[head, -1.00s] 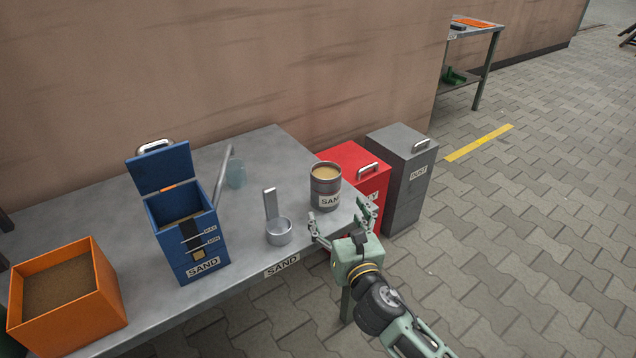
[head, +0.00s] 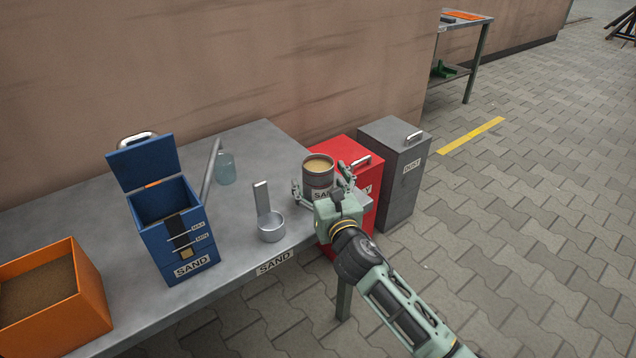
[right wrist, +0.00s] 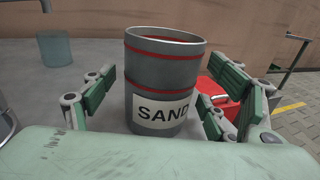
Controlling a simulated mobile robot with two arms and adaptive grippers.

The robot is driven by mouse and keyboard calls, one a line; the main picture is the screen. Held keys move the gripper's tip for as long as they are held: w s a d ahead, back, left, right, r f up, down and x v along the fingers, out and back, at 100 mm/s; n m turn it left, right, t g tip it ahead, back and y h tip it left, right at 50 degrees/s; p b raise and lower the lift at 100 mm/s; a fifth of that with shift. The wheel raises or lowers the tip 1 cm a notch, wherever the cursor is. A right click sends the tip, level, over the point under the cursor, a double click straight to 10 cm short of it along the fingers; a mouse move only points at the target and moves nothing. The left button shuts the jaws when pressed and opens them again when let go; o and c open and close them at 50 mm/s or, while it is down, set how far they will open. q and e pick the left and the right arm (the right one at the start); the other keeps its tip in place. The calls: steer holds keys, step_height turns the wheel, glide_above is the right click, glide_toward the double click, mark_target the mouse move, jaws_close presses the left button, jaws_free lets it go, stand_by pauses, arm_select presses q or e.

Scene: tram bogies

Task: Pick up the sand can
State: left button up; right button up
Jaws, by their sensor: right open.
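The sand can (head: 318,172) is a grey cylinder with red bands and a SAND label, filled with sand. It stands upright near the right end of the grey table (head: 110,215). My right gripper (head: 323,186) is open, with its fingers on both sides of the can. In the right wrist view the can (right wrist: 163,80) stands between the open fingers (right wrist: 155,105), with a visible gap at the left finger. Whether the right fingers touch it I cannot tell. My left gripper is not in view.
A metal scoop cup (head: 271,232) stands left of the can. A red bin (head: 365,205) and a grey DUST bin (head: 405,180) stand beyond the table's right end.

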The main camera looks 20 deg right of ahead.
steer(key=shift+w, duration=0.2)
steer(key=shift+c, duration=0.4)
steer(key=c, duration=1.2)
steer(key=shift+r, duration=0.1)
